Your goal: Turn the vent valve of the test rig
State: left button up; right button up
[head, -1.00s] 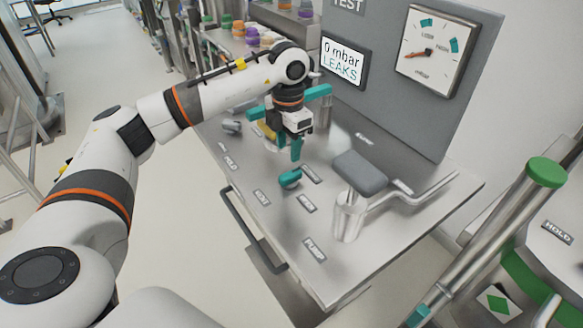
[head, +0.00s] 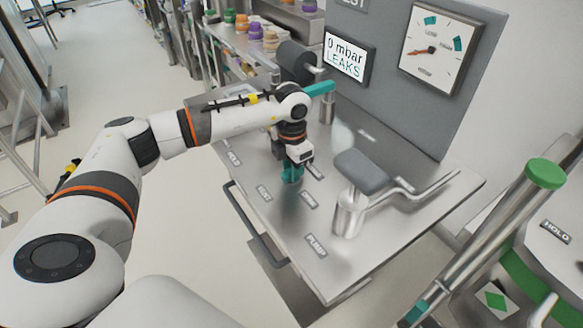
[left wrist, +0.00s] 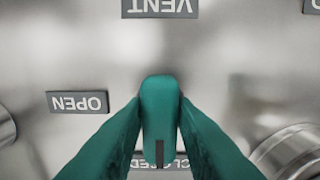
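The vent valve is a small teal knob (left wrist: 160,95) on the steel top of the test rig (head: 375,255). In the left wrist view its dark mark is toward the CLOSED label (left wrist: 181,162), which the knob and fingers partly hide. The VENT label (left wrist: 160,8) and the OPEN label (left wrist: 77,102) are clear of it. My left gripper (head: 291,174) points down over the knob. Its teal fingers lie against both sides of the knob with no visible gap. In the head view the gripper hides most of the knob. My right gripper is not in view.
A grey padded lever (head: 361,172) on a steel post stands right of my left gripper. A teal handle (head: 320,88) stands behind. The screen (head: 345,58) reads "0 mbar LEAKS", beside a dial gauge (head: 438,52). A green-capped cylinder (head: 545,173) stands at the right.

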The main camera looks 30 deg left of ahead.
pick_arm(q)
grip_shut()
jog(key=m+b, duration=0.2)
jog(key=m, duration=0.1)
jog(key=m+b, duration=0.2)
jog(key=m, duration=0.3)
jog(key=m+b, duration=0.2)
jog(key=m, duration=0.3)
jog(key=shift+r+m+b, duration=0.1)
jog(key=shift+m+b, duration=0.8)
jog(key=shift+m, duration=1.5)
